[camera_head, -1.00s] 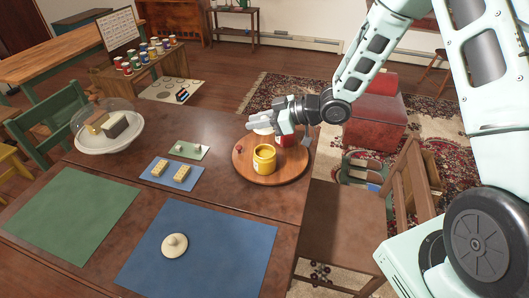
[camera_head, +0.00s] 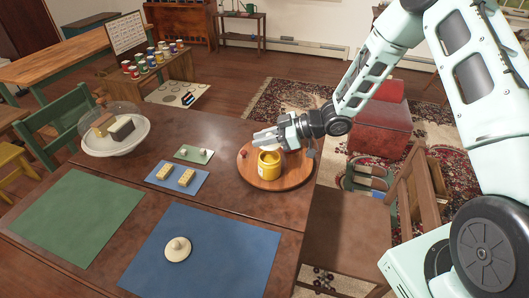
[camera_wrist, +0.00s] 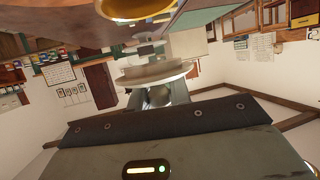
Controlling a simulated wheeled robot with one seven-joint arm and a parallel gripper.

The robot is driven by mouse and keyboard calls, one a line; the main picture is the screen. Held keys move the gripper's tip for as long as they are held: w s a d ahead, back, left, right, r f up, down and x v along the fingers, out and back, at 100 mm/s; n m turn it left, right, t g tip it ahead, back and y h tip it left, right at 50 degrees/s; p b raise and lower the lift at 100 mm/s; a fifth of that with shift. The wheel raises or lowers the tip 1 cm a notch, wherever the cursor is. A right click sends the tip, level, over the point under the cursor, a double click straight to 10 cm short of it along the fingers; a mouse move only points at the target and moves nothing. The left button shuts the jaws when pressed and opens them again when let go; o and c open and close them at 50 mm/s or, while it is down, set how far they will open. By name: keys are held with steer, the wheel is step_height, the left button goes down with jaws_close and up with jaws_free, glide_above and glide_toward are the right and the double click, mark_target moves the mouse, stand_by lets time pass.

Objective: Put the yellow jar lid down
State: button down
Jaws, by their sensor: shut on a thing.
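The yellow jar (camera_head: 269,165) stands upright and open on a round wooden board on the table. My gripper (camera_head: 262,139) is just above and behind it in the head view. In the wrist view my gripper (camera_wrist: 157,92) is shut on a pale round disc, the jar lid (camera_wrist: 155,72), held between the fingers. The jar's yellow rim (camera_wrist: 130,10) shows at the top of that view. In the head view the held lid is mostly hidden by the fingers.
The round board (camera_head: 265,184) also bears a small red thing (camera_head: 244,154). A cream knobbed lid (camera_head: 178,249) lies on the blue mat (camera_head: 225,265). The green mat (camera_head: 80,215) is bare. A glass-domed dish (camera_head: 115,135) stands at the back left.

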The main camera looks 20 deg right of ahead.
mark_target(263, 158)
steer(key=shift+f+p, duration=0.35)
steer(key=shift+f, duration=2.1)
steer(key=shift+f, duration=0.2)
steer(key=c, duration=1.3)
jaws_free()
